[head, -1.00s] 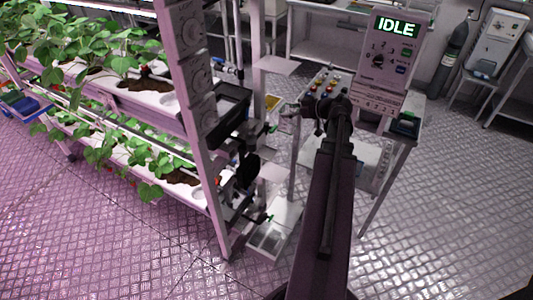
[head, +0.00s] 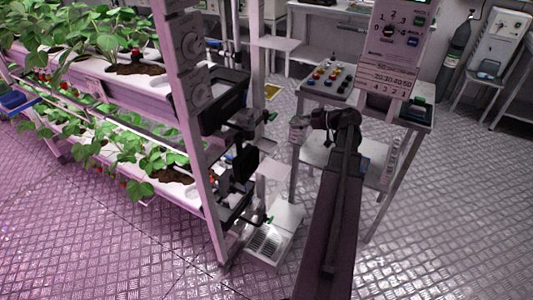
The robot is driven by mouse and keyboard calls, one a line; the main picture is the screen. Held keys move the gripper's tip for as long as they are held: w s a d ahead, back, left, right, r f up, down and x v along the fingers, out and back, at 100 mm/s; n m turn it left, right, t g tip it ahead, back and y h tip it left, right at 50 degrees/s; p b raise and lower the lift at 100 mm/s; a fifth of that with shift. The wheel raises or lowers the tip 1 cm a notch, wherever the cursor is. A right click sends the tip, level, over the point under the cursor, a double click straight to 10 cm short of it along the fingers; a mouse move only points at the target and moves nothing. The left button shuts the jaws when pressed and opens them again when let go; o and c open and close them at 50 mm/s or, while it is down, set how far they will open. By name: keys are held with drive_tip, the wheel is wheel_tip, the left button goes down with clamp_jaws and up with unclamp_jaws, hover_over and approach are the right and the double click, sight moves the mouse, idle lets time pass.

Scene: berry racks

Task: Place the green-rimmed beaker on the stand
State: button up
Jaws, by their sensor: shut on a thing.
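My gripper (head: 308,122) is at the end of my dark arm, in front of the small instrument table. It is shut on a small pale grey vessel (head: 298,131), which looks like the beaker and hangs at the left of the gripper. Its rim is too small for me to make out any green. I cannot tell for sure which thing is the stand. A flat white plate (head: 276,43) shows behind the rack post, and another pale plate (head: 272,170) sits lower, left of the table leg.
A white rack (head: 176,110) with strawberry plants fills the left. A white box with a grille (head: 266,243) stands on the floor by the rack.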

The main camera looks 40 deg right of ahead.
drive_tip(key=d+f+b, duration=0.4)
drive_tip(key=f+b, duration=0.6)
drive_tip(key=f, duration=0.1)
drive_tip(key=shift+s+f, duration=0.25)
drive_tip(key=shift+s, duration=0.1)
drive_tip(key=shift+w+a, duration=0.1)
drive_tip(key=w+a, duration=0.5)
drive_tip(key=w, duration=0.7)
drive_tip(key=shift+w, duration=0.15)
drive_tip(key=w, duration=0.1)
drive_tip(key=w+a, duration=0.1)
drive_tip(key=w, duration=0.2)
drive_tip(key=shift+a, duration=0.3)
drive_tip(key=shift+w+a, duration=0.1)
drive_tip(key=shift+w, duration=0.05)
drive_tip(key=shift+f+b, duration=0.25)
drive_tip(key=shift+b, duration=0.15)
